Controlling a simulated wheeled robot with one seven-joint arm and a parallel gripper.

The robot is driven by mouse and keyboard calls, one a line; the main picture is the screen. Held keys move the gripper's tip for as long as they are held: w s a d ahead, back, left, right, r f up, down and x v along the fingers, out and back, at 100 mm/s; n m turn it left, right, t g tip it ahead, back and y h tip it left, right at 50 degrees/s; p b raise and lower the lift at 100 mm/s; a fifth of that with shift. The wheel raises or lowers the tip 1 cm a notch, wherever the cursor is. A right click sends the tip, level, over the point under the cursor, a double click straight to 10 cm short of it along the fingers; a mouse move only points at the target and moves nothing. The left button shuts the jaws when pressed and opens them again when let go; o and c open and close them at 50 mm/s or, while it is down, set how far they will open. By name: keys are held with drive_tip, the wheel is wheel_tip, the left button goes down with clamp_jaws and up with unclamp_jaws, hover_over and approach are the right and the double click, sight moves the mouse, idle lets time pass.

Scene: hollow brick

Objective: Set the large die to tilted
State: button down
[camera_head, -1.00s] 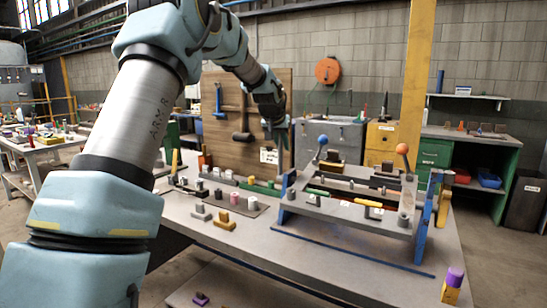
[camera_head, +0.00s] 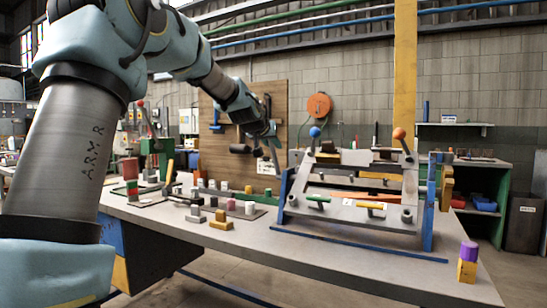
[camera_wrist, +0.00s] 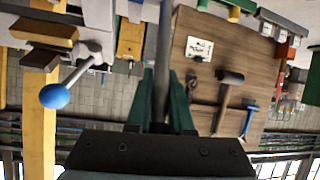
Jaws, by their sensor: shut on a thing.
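I take the large die to be the grey frame (camera_head: 346,212) between blue side plates on the bench. It carries green and orange handles on its face. Its exact tilt is hard to tell from this angle. A blue-ball lever (camera_head: 314,132) and an orange-ball lever (camera_head: 398,133) rise at its two ends. My gripper (camera_head: 272,138) is above the bench, left of the blue-ball lever. In the wrist view, its green fingers (camera_wrist: 163,98) are shut on a grey bar (camera_wrist: 164,45), which extends away from them. The blue ball (camera_wrist: 55,95) shows at left, apart from the fingers.
Behind my gripper stands a wooden board (camera_head: 212,120) with a hammer (camera_wrist: 226,90). Several small blocks and pegs (camera_head: 222,203) lie left of the frame. A purple-topped yellow block (camera_head: 467,270) stands at the bench's right end. A yellow post (camera_head: 405,70) rises behind.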

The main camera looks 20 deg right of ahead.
drive_tip(key=shift+s+a+f+b, duration=0.2)
drive_tip(key=shift+a+b, duration=0.2)
drive_tip(key=shift+b, duration=0.25)
drive_tip(key=c, duration=0.8)
unclamp_jaws()
drive_tip(key=b+v, duration=0.4)
drive_tip(key=v, duration=0.6)
drive_tip(key=shift+s+a, duration=0.25)
drive_tip(key=shift+s, duration=0.1)
drive_tip(key=shift+f, duration=0.1)
